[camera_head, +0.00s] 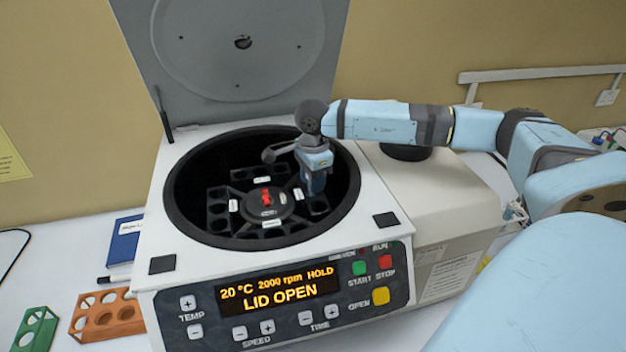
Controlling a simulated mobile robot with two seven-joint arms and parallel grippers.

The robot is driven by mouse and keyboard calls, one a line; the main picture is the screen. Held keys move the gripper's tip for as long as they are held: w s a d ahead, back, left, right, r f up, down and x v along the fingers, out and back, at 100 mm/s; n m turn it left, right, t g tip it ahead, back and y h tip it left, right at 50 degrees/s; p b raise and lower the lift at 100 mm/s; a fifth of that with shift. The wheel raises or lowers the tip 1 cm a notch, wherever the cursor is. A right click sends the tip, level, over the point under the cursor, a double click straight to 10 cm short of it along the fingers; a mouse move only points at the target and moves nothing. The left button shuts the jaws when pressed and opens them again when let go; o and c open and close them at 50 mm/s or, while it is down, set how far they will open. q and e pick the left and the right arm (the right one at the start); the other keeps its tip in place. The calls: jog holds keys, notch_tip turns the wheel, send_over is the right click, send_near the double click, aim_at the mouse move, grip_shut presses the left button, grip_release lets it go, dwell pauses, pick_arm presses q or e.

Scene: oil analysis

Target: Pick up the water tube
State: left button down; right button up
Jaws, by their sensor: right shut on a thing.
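The centrifuge (165,290) stands with its lid (240,45) raised and its bowl open. Inside is the dark rotor (240,205) with several slots, small white labels and a red hub knob (266,197). My right gripper (315,184) reaches down into the right side of the bowl, over the slots there. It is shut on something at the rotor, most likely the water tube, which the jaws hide. I cannot make out the tube or read its label. My left gripper is not in view.
The front display (277,291) reads LID OPEN. An orange rack (105,313) and a green rack (34,328) stand at the lower left. A blue book (124,240) lies left of the centrifuge. The bowl rim (172,195) surrounds the gripper closely, and the raised lid is behind.

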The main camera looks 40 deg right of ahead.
jog(key=shift+r, duration=0.3)
notch_tip(320, 180, up, 19)
jog(key=b, duration=0.4)
dwell(0.3)
